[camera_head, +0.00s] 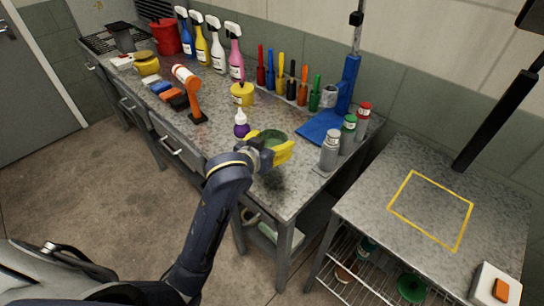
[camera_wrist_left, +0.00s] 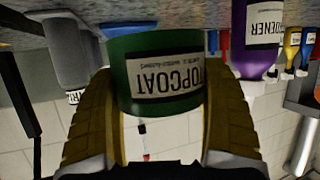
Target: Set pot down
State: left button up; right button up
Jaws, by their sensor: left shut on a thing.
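The green pot labelled TOPCOAT (camera_wrist_left: 155,72) is between the yellow-padded fingers of my left gripper (camera_head: 268,150), which is shut on it. My right gripper is not in view.
A purple hardener bottle (camera_head: 241,125) stands just behind the gripper. A grey can (camera_head: 330,150) and green-capped can (camera_head: 348,132) stand to the right, near a blue stand (camera_head: 322,126).

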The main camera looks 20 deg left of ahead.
pick_arm(q)
jog(key=shift+f, duration=2.75)
jog(key=shift+f, duration=0.15)
jog(key=o, duration=1.5)
jog(key=shift+o, duration=0.2)
